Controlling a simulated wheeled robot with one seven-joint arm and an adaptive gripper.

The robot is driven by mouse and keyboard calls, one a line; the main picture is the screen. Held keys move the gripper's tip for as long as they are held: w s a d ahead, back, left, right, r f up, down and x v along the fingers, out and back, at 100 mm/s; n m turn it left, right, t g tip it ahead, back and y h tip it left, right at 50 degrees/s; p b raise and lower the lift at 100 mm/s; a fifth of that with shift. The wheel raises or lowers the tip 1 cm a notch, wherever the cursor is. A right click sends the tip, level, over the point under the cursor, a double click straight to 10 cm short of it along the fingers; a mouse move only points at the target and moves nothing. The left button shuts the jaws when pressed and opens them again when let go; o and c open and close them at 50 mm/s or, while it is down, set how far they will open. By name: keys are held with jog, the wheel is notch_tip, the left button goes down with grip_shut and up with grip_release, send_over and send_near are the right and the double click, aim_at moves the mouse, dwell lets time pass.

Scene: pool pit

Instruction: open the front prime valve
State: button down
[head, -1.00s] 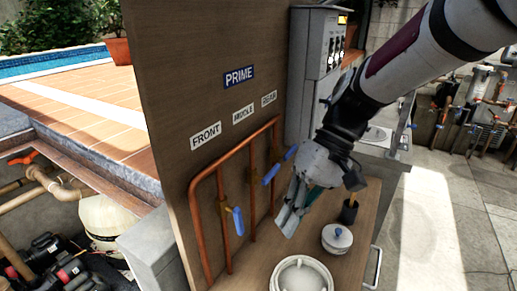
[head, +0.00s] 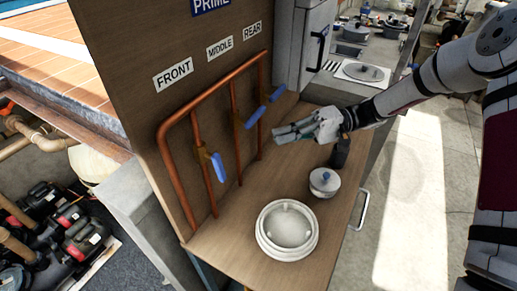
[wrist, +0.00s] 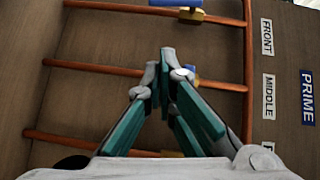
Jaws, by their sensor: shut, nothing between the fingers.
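The front prime valve has a blue handle (head: 218,167) hanging down roughly along its copper branch pipe, the leftmost branch, below the FRONT label (head: 173,75). In the wrist view this handle (wrist: 176,3) is cut by the top edge. The middle valve's blue handle (head: 255,116) and the rear valve's blue handle (head: 277,93) stick out at a slant. My gripper (head: 276,133) is shut and empty, in front of the board to the right of the front valve and apart from its handle. In the wrist view my gripper (wrist: 166,60) overlaps the middle valve.
A wooden counter (head: 300,267) juts out below the board. On it are a white round lid (head: 287,230), a small lidded pot (head: 324,182) and a dark upright object (head: 340,153). A copper pipe frame (head: 170,180) stands before the board. Pumps (head: 70,225) lie at left.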

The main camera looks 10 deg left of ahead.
jog(key=s+d+p+x, duration=0.1)
jog(key=s+p+x, duration=0.1)
jog(key=x, duration=1)
jog(key=shift+s+f+p, duration=0.25)
jog(key=shift+s+p, duration=0.15)
jog(key=shift+s, duration=0.05)
jog(key=shift+a, duration=0.1)
jog(key=shift+s+a+f+m+g+y, duration=0.2)
jog(key=shift+s+m+y, duration=0.1)
jog(key=shift+s, duration=0.15)
jog(key=shift+s+a+f+m+g+y, duration=0.1)
jog(key=shift+s+f+m+g+y, duration=0.1)
jog(key=shift+s+m, duration=0.15)
jog(key=shift+s, duration=0.1)
jog(key=v, duration=1.2)
jog(key=shift+w, duration=0.2)
